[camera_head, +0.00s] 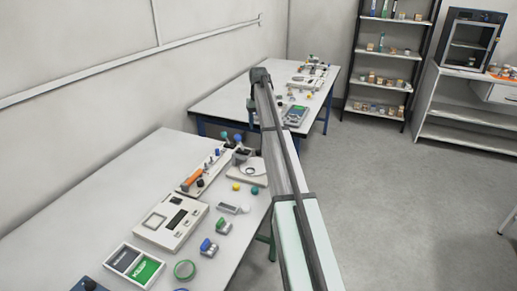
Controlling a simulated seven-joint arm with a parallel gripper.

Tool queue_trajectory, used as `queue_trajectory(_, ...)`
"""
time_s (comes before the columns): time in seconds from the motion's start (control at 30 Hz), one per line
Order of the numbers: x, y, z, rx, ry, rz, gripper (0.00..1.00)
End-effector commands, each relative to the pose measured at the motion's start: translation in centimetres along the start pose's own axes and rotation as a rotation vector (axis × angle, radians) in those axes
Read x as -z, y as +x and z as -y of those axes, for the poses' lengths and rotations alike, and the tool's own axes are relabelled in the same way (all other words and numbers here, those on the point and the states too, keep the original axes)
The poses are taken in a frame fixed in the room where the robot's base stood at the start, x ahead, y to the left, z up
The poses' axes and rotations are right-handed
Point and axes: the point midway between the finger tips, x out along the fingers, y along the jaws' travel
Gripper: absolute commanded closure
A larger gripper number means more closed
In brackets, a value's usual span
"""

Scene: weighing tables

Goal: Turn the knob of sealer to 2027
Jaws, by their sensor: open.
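A long pale device with an orange handle (192,178) lies on the near table and looks like the sealer. A small dark round part (200,183) on it may be its knob, but it is too small to read any mark or number. My arm crosses the middle of the view from the bottom and reaches up to a dark joint in front of the far table. My gripper cannot be made out; it is hidden or out of view, apart from anything I can see on the sealer.
The near table (95,222) also holds a white instrument with a dark display (172,220), a green-labelled box (145,270), a green ring (185,270) and small coloured pieces. A far table (222,104) holds more equipment. A shelf rack (388,54) stands behind.

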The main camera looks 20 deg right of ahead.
Motion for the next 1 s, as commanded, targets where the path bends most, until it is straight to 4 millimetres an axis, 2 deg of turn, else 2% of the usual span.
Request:
queue_trajectory(0.13, 0.0, 0.0, 0.0, 0.000, -0.129, 0.000, 0.43)
queue_trajectory(0.37, -0.1, 0.9, 0.0, 0.000, -0.181, 0.001, 0.43)
queue_trajectory(0.47, -0.1, 2.1, 0.0, 0.000, -0.180, 0.002, 0.43)
queue_trajectory(1.0, -0.1, 11.1, 0.0, 0.000, -0.178, 0.001, 0.43)
